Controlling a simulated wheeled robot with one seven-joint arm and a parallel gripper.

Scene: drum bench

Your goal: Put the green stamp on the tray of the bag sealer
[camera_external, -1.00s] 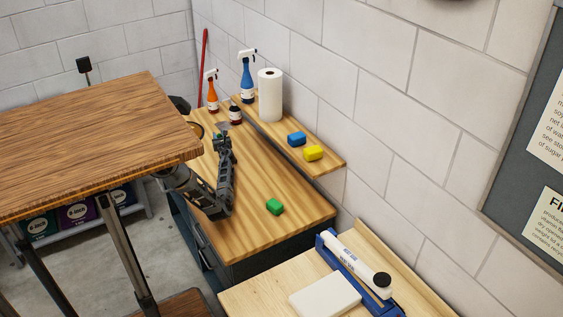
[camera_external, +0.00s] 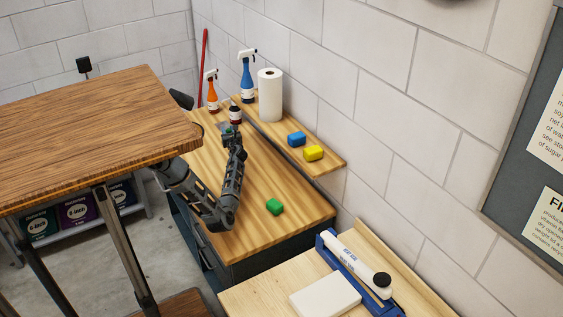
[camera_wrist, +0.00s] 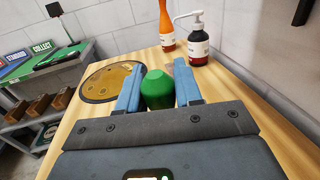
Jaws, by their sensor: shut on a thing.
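My gripper (camera_external: 231,131) is over the far part of the wooden bench. In the wrist view my gripper (camera_wrist: 160,92) is shut on a rounded green thing, which I take to be the green stamp (camera_wrist: 157,89). Its lower part is hidden by my gripper. The blue and white bag sealer (camera_external: 357,266) sits on the pale bench at lower right in the external view. A flat white slab, apparently its tray (camera_external: 325,295), lies at its near left side, with nothing on it.
A green block (camera_external: 274,206) lies on the wooden bench (camera_external: 262,232). Blue (camera_external: 297,139) and yellow (camera_external: 314,153) blocks, a paper roll (camera_external: 270,95) and a blue spray bottle (camera_external: 247,78) stand on the back shelf. A dark pump bottle (camera_wrist: 198,42) and round brown disc (camera_wrist: 108,82) are near my gripper.

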